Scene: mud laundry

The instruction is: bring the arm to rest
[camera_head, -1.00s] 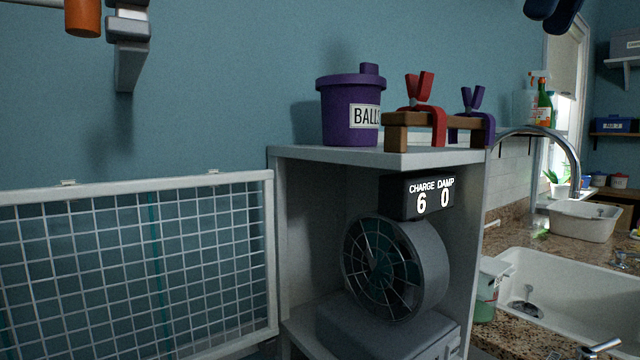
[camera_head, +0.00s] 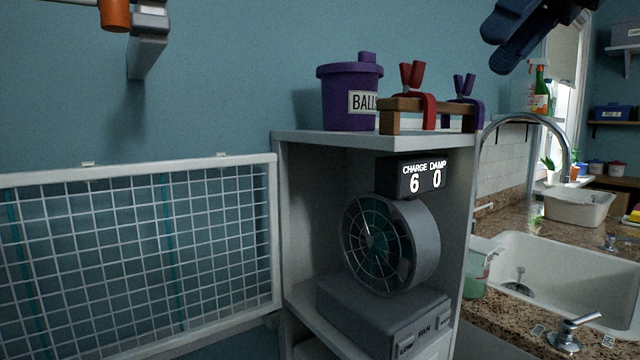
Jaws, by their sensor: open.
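My gripper (camera_head: 508,50) shows at the top right of the head view, dark blue-black, in the air in front of the window and above the sink side. Its fingers point down and to the left. It is open, and nothing shows between the fingers. The rest of my arm is mostly outside the picture.
A cabinet (camera_head: 290,200) holds a fan (camera_head: 385,245) and a display reading 6 and 0. On its top stand a purple jar (camera_head: 350,98) and a wooden rack (camera_head: 389,121) with red and purple clips. A wire mesh frame (camera_head: 140,250) is at left, a sink (camera_head: 580,275) with a faucet (camera_head: 569,150) at right.

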